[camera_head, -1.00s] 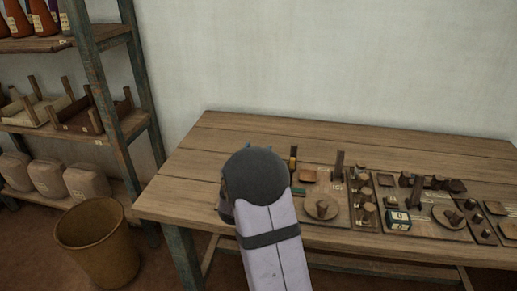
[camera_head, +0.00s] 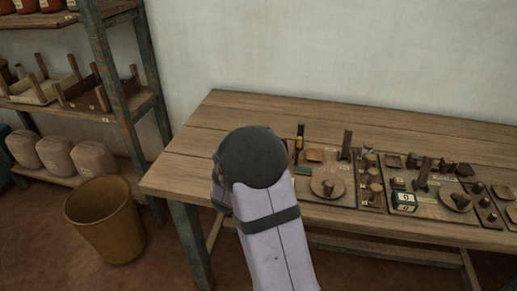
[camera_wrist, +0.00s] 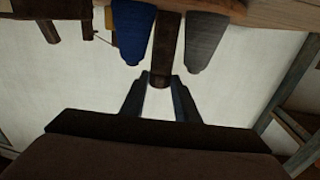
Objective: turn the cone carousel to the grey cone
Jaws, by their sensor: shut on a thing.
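In the wrist view my gripper (camera_wrist: 161,80) has its two fingers on either side of the lower end of a dark brown post (camera_wrist: 166,45) and is shut on it. A blue cone (camera_wrist: 132,32) hangs into the picture just left of the post, and the grey cone (camera_wrist: 205,42) is just right of it. The wrist view looks upside down. In the head view my arm covers the gripper, the cones and the carousel, so the rest of the carousel is hidden.
The wooden table (camera_head: 225,115) carries several boards with pegs and round discs (camera_head: 327,187), plus a small dark numbered box (camera_head: 404,201), right of my arm. A shelf rack (camera_head: 117,90) and a yellow-brown bin (camera_head: 105,220) stand at left. The table's back strip is clear.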

